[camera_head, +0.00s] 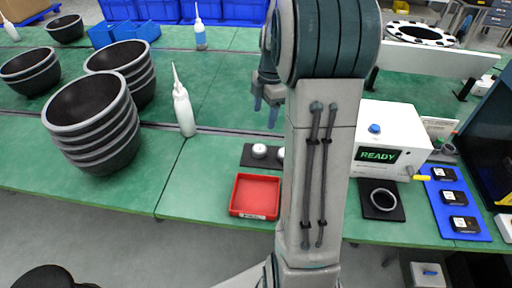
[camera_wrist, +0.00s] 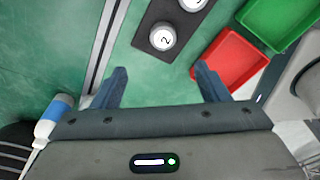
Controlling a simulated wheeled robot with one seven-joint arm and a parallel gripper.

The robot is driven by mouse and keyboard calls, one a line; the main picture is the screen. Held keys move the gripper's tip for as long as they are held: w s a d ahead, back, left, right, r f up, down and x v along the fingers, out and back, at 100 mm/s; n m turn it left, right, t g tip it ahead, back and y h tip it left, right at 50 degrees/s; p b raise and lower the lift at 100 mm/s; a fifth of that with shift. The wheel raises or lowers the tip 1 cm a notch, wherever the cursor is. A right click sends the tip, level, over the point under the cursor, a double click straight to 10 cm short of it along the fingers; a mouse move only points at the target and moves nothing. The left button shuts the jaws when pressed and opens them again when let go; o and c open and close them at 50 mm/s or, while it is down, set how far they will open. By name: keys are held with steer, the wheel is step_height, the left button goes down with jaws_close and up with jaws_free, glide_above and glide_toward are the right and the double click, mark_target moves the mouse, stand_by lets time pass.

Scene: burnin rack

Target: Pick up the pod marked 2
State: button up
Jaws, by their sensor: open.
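The pod marked 2 (camera_wrist: 162,37) is a white round pod on a dark pad (camera_wrist: 143,40) in the wrist view. A second white pod (camera_wrist: 193,4) sits farther along the pad, cut by the top edge, its mark not clearly readable. In the head view, a white pod (camera_head: 259,151) shows at the left of the pad, its number too small to read; the other is partly behind my arm. My gripper (camera_wrist: 162,84) is open and empty, with the pod marked 2 ahead of its fingers. In the head view my gripper (camera_head: 265,105) hangs beyond the pad.
A red tray (camera_head: 255,213) is in front of the pad; a green tray (camera_wrist: 287,22) lies beside it in the wrist view. A white squeeze bottle (camera_head: 184,110) and stacked dark bowls (camera_head: 95,125) stand left. A READY tester box (camera_head: 393,135) stands right.

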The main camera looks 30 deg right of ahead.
glide_above(259, 148)
steer(key=d, duration=0.1)
steer(key=f, duration=0.7)
steer(key=shift+w+d+f, duration=0.1)
steer(key=shift+d, duration=0.1)
steer(key=f, duration=0.2)
steer(key=a+f+p, duration=0.1)
steer(key=f, duration=0.1)
steer(key=shift+f, duration=0.85)
steer(key=c, duration=1.1)
